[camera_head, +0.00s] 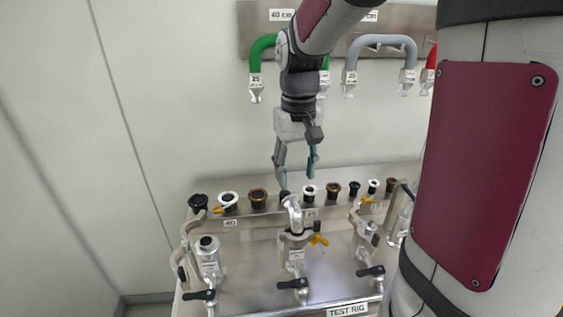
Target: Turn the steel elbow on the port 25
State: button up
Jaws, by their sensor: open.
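A shiny steel elbow (293,213) sits on the middle port (296,245) of the test rig, its bend uppermost. The middle port's number is too small to read surely. My gripper (297,180) points down with its two fingers spread. It looks to be above and behind the elbow, with nothing between the fingers. The fingers look clear of the elbow, but the depth gap is hard to judge. A yellow lever (319,240) sticks out to the right of the middle port.
The steel test rig (250,297) has a left port (208,255) and a right port (366,240), with black handles in front. Several round caps or fittings line the back ledge, close to my fingers. Green pipe (262,46) and grey pipe (382,40) bends hang on the wall rack above.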

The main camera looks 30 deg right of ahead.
jog(key=b, duration=0.3)
send_over(293, 207)
jog(key=f, duration=0.5)
jog(key=shift+w+d, duration=0.2)
jog(key=shift+d, duration=0.05)
jog(key=shift+s+f+b, duration=0.1)
jog(key=shift+f+b, duration=0.55)
jog(key=shift+f, duration=1.75)
jog(key=c, duration=0.9)
jog(key=shift+c, duration=0.2)
jog(key=shift+s+n+p, duration=0.1)
jog(key=shift+n+p, duration=0.4)
jog(key=shift+n, duration=0.1)
jog(key=shift+a+n+p, duration=0.15)
jog(key=shift+n+p, duration=0.25)
jog(key=shift+n, duration=0.1)
jog(key=shift+a+n+p, duration=0.1)
jog(key=shift+n+p, duration=0.4)
jog(key=shift+n, duration=0.2)
